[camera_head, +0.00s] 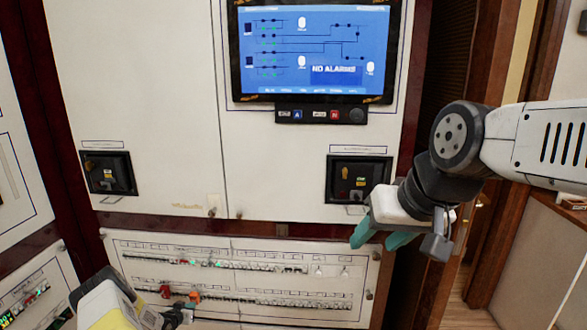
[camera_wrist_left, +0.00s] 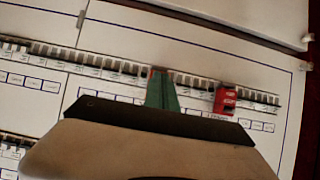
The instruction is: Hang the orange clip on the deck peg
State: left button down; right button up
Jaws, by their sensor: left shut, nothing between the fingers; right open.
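The orange clip (camera_head: 194,296) sits on the lower breaker row of the panel in the head view. A red clip (camera_head: 165,291) is just left of it; a red clip (camera_wrist_left: 225,98) also shows in the left wrist view. My left gripper (camera_head: 184,313) is just below the orange clip, its fingers shut and empty. In the left wrist view the shut green fingers (camera_wrist_left: 162,88) cover part of the breaker row, with a thin reddish edge beside them. My right gripper (camera_head: 385,236) is open and empty, right of the panel's upper part. I cannot make out the deck peg for sure.
The breaker panel (camera_head: 235,253) has two rows of switches and small pale pegs or knobs (camera_head: 318,271) at its upper right. Above are two black switch units (camera_head: 109,172) (camera_head: 358,178) and a blue screen (camera_head: 310,50) reading NO ALARMS. A doorway opens at the right.

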pick_arm(q)
jog(key=shift+w, duration=0.85)
jog(key=s+f+v, duration=0.1)
jog(key=f+v, duration=0.1)
jog(key=v, duration=1)
jog(key=shift+s, duration=0.65)
jog(key=shift+f, duration=0.1)
